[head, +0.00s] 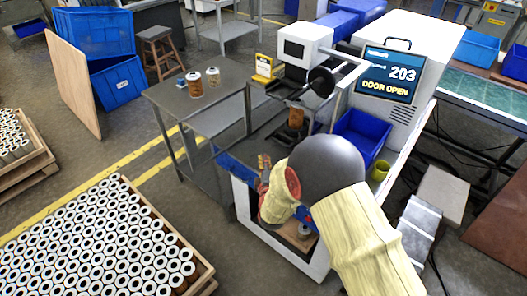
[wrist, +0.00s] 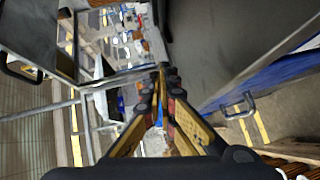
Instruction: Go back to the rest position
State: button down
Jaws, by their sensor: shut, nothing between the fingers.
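My gripper (head: 264,172) is in the middle of the head view, in front of the machine and right of the grey table. In the wrist view its fingers (wrist: 160,82) meet at the tips, shut with nothing between them. The machine (head: 402,40) is white, and its screen reads "203" and "DOOR OPEN". A brown filter cartridge (head: 296,117) is at the machine's station below the round black part. My arm hides part of the machine's front.
A grey table (head: 180,110) holds two cartridges (head: 204,82). A crate of many cartridges (head: 95,235) fills the lower left. A blue bin (head: 362,138) sits beside the machine station. Blue crates (head: 115,85) and a wooden stool (head: 157,48) stand behind. Open floor lies between crate and table.

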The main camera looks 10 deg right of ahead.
jog(key=shift+s, duration=0.3)
jog(key=s+a+r+m+g+y, duration=0.1)
jog(key=s+r+m+g+y, duration=0.2)
jog(key=r, duration=0.5)
jog(key=s+a+r+m+g, duration=0.15)
jog(key=s+r+m, duration=0.25)
jog(key=r, duration=0.4)
jog(key=s+d+r+m+g, duration=0.1)
jog(key=s+r+m+g, duration=0.1)
jog(key=s, duration=0.8)
jog(key=s+d+r+m+g, duration=0.1)
jog(key=s+r+m+g, duration=0.1)
jog(key=s, duration=0.7)
jog(key=s+d+r+m+g, duration=0.1)
jog(key=s+r+m+g, duration=0.1)
jog(key=s, duration=0.8)
jog(key=shift+s+d+m, duration=0.35)
jog(key=shift+m, duration=0.35)
